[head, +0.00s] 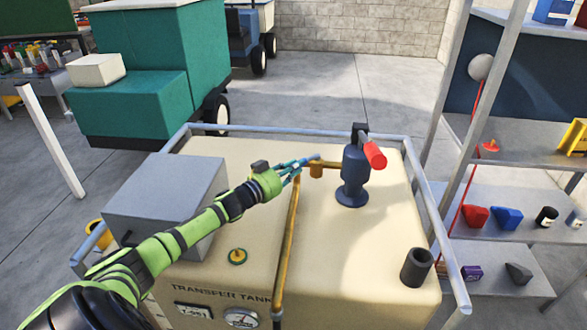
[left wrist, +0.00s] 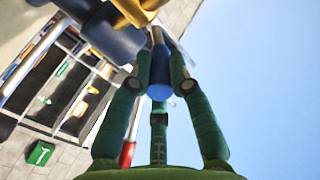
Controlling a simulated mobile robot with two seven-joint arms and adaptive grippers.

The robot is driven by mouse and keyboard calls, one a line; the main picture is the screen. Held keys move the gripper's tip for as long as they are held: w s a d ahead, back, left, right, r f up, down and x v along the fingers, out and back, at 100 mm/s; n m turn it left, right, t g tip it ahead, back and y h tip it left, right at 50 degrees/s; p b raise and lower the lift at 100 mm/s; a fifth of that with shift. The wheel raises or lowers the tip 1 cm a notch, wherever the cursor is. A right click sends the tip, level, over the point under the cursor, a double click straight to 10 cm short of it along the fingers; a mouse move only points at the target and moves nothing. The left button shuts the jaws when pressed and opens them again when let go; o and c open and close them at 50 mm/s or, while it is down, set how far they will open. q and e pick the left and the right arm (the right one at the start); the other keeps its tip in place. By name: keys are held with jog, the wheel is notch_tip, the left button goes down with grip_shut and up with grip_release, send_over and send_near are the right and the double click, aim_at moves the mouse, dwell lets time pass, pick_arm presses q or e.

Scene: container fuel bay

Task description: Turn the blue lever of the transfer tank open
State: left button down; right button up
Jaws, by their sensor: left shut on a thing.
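The transfer tank (head: 240,286) is a cream box with its name on the front. A brass pipe (head: 291,220) runs up over its top to a brass valve body (head: 317,170). My left gripper (head: 299,165) reaches in from the left at the valve, its fingers closed around the blue lever. In the left wrist view the blue lever (left wrist: 159,86) shows as a blue grip between the fingers, with brass (left wrist: 136,10) beyond it. In the head view the fingers mostly hide the lever. My right gripper is not in view.
A dark blue pump (head: 354,175) with a red handle (head: 375,154) stands just right of the valve. A grey box (head: 168,195) is at the tank's left, and a dark open pipe stub (head: 416,267) at front right. Grey rails (head: 430,215) edge the tank.

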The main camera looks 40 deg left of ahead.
pick_arm(q)
jog(key=c, duration=1.1)
grip_release()
jog(key=shift+r, duration=0.1)
notch_tip(320, 180, up, 10)
jog(key=shift+f, duration=0.25)
jog(key=shift+r, duration=0.25)
